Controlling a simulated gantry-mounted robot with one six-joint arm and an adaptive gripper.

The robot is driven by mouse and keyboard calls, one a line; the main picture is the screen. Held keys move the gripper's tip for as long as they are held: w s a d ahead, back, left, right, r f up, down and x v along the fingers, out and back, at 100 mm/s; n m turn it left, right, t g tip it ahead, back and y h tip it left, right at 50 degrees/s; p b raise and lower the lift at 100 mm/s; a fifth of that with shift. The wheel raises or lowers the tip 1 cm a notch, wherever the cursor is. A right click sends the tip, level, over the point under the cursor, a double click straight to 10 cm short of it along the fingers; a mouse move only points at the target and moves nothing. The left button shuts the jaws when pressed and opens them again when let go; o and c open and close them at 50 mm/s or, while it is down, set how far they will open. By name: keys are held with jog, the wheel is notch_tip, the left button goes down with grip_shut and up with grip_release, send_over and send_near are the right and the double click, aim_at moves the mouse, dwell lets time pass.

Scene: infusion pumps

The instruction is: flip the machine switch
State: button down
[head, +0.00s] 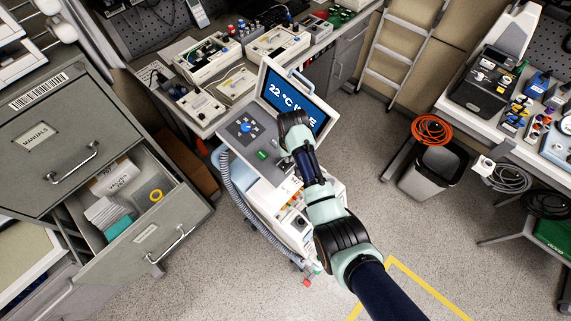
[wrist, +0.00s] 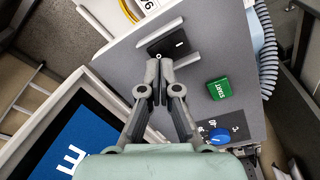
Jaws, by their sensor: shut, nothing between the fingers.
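The machine is a white cart with a grey control panel (head: 235,133) and a tilted blue screen (head: 283,95) reading 22 °C. In the wrist view, a black rocker switch (wrist: 167,43) marked 0 and I sits on the grey panel (wrist: 205,62). My gripper (wrist: 159,62) is shut and empty. Its fingertips are at the switch's near edge, by the 0 end; I cannot tell whether they touch it. A green START button (wrist: 219,89) and a blue knob (wrist: 217,136) are on the same panel. In the head view my arm hides the switch.
A grey corrugated hose (head: 232,190) runs down the cart's left side. An open drawer (head: 150,215) juts out at the left. A workbench (head: 205,125) with devices stands behind. A bin (head: 435,170) stands at the right, with open floor between.

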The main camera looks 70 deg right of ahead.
jog(key=shift+f+b, duration=0.55)
jog(key=shift+f, duration=0.4)
notch_tip(320, 180, up, 7)
jog(key=p, duration=0.7)
jog(key=shift+r, duration=0.15)
dwell(0.6)
